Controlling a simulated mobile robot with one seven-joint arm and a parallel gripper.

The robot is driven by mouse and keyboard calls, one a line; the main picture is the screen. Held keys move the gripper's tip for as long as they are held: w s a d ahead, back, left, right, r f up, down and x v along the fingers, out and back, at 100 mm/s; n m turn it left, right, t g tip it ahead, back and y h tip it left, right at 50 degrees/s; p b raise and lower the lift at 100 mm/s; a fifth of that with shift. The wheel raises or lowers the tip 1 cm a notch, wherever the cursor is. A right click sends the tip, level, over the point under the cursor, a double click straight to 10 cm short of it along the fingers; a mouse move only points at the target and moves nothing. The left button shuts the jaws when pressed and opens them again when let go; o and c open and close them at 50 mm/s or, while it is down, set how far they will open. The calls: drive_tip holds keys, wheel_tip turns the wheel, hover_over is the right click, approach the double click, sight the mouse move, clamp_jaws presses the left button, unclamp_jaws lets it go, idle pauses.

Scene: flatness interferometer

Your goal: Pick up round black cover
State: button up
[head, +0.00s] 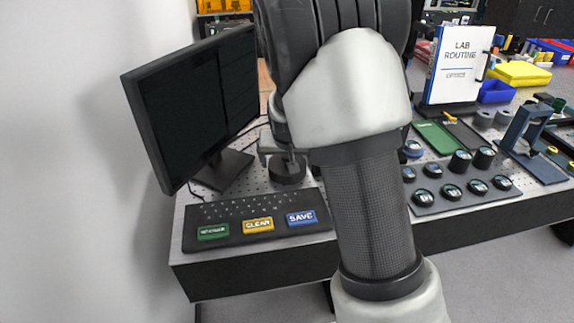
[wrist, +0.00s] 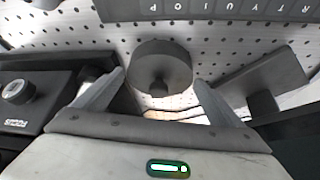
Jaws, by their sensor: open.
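The round black cover (wrist: 162,66) is a dark grey-black disc with a small knob on top, resting on the perforated table. It also shows in the head view (head: 288,175), right of the monitor stand and behind the keyboard panel. My gripper (wrist: 159,78) is open and empty, its two fingers spread to either side of the cover's near part in the wrist view. The fingers appear apart from the cover; their exact height above it is hard to tell. In the head view my arm hides most of the gripper.
A keyboard panel (head: 253,222) with green, yellow and blue keys lies in front of the cover. A monitor (head: 195,100) stands to the left. In the wrist view a black box with a focus knob (wrist: 17,92) is at the left. Several black knobs fill a tray (head: 462,200) at right.

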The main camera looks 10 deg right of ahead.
drive_tip(key=shift+x, duration=1.25)
drive_tip(key=c, duration=0.7)
drive_tip(key=shift+r, duration=0.1)
